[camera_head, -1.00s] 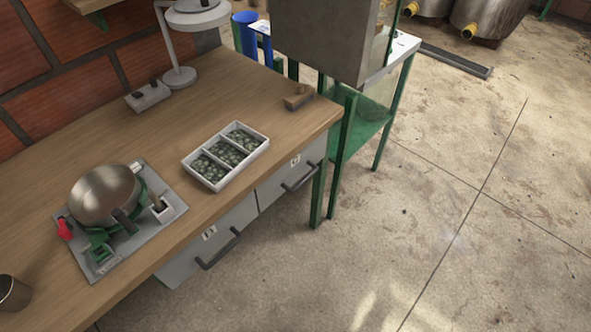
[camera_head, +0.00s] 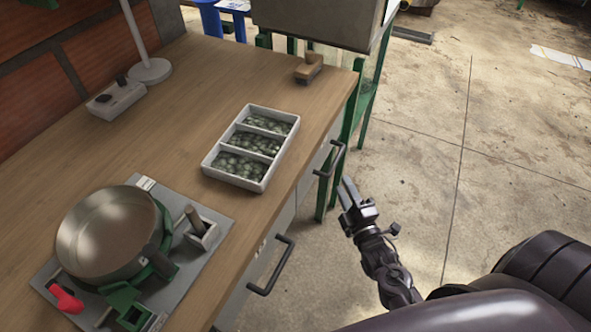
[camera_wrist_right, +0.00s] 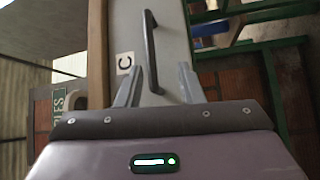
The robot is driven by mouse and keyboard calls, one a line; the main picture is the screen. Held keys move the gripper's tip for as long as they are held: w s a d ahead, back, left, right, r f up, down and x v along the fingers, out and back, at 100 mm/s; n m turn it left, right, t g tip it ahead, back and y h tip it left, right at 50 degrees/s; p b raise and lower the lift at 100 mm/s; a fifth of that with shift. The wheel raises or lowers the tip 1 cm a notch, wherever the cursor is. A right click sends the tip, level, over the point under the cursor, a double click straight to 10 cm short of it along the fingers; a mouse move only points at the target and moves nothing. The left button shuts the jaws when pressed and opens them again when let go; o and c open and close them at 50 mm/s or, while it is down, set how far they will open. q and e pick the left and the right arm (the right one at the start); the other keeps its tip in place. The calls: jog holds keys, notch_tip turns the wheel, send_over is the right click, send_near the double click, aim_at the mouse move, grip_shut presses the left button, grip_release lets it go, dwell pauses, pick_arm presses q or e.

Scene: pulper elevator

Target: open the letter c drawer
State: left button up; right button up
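The letter C drawer has a grey front (camera_wrist_right: 172,25) with a white C label (camera_wrist_right: 124,62) and a dark bar handle (camera_wrist_right: 149,50) in the right wrist view. In the head view its handle (camera_head: 329,160) is the farther of two under the table edge, and the drawer looks shut. My right gripper (camera_head: 346,190) is just outside that handle, near the table's right end. Its two fingers (camera_wrist_right: 159,82) are spread and empty, and the handle appears ahead between them, apart from the fingers. My left gripper is not in view.
A nearer drawer handle (camera_head: 271,266) sticks out from the wooden table (camera_head: 175,120). A white three-part tray (camera_head: 207,168) and a metal pan (camera_head: 105,235) stand on top. Green legs (camera_head: 351,120) stand beside the far drawer.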

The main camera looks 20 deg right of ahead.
aim_at(336, 162)
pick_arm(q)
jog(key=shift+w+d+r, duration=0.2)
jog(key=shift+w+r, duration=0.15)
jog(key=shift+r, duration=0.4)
pick_arm(e)
jog(key=shift+w+d+r, duration=0.15)
jog(key=shift+w+r, duration=0.2)
jog(key=shift+w, duration=0.95)
jog(key=shift+w+d+r, duration=0.15)
jog(key=shift+w+r, duration=0.25)
jog(key=shift+w, duration=0.9)
jog(key=shift+w+d+r, duration=0.15)
jog(key=shift+w+r, duration=0.2)
jog(key=shift+w, duration=0.95)
grip_shut()
